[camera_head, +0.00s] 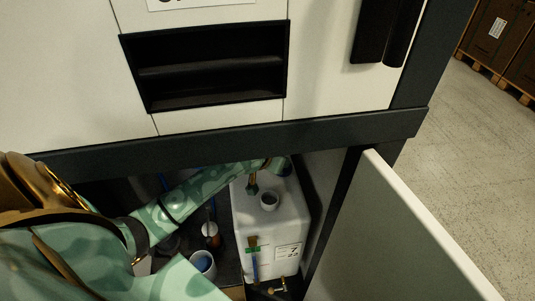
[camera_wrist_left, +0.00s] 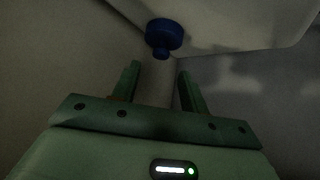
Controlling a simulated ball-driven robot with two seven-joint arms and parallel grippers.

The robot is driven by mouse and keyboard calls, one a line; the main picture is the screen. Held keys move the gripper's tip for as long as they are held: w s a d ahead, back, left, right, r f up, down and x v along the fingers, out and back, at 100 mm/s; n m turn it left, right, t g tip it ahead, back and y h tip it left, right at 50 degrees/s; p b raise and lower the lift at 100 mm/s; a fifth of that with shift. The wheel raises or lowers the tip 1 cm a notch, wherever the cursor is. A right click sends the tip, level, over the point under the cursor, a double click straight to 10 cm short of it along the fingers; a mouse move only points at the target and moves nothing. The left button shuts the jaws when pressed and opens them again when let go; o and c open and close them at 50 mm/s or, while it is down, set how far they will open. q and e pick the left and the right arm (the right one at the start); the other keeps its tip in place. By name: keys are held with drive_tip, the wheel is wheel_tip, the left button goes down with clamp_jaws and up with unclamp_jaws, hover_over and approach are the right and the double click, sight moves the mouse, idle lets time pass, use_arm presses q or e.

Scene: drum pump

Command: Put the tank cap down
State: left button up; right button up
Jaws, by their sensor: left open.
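The white tank (camera_head: 285,225) stands inside the open cabinet, with a round uncapped opening (camera_head: 269,201) on its top. My left arm reaches in from the left over the tank. My left gripper (camera_head: 252,187) is near the tank's top, beside the opening. In the left wrist view, my left gripper (camera_wrist_left: 158,72) has its two fingers apart with nothing held between them. The blue tank cap (camera_wrist_left: 164,35) shows just beyond the fingertips in that view, apart from the fingers. What it rests on is too dark to tell. My right gripper is not in view.
A cup with something blue in it (camera_head: 203,265) and a brown bottle (camera_head: 211,235) stand left of the tank. A brush (camera_head: 253,256) is at the tank's front. The open cabinet door (camera_head: 405,235) bounds the right side, and a dark frame beam (camera_head: 230,133) crosses above.

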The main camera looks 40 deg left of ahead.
use_arm(q)
drive_tip(key=p+v, duration=0.2)
drive_tip(key=v, duration=0.6)
drive_tip(key=shift+f, duration=0.1)
drive_tip(key=s+d+m+g+y, duration=0.3)
drive_tip(key=s+m, duration=0.5)
drive_tip(key=s, duration=1.1)
drive_tip(key=s+d+f+g+h, duration=0.1)
drive_tip(key=s+d+f, duration=0.1)
drive_tip(key=f, duration=1.1)
drive_tip(key=s+d+f+g+h, duration=0.1)
drive_tip(key=s+d+f, duration=0.2)
drive_tip(key=f, duration=1)
drive_tip(key=s+f+n+g+h, duration=0.1)
drive_tip(key=s+f+n+g, duration=0.2)
drive_tip(key=s+f, duration=1.3)
drive_tip(key=s, duration=0.4)
drive_tip(key=shift+f+n, duration=0.3)
drive_tip(key=shift+f, duration=0.05)
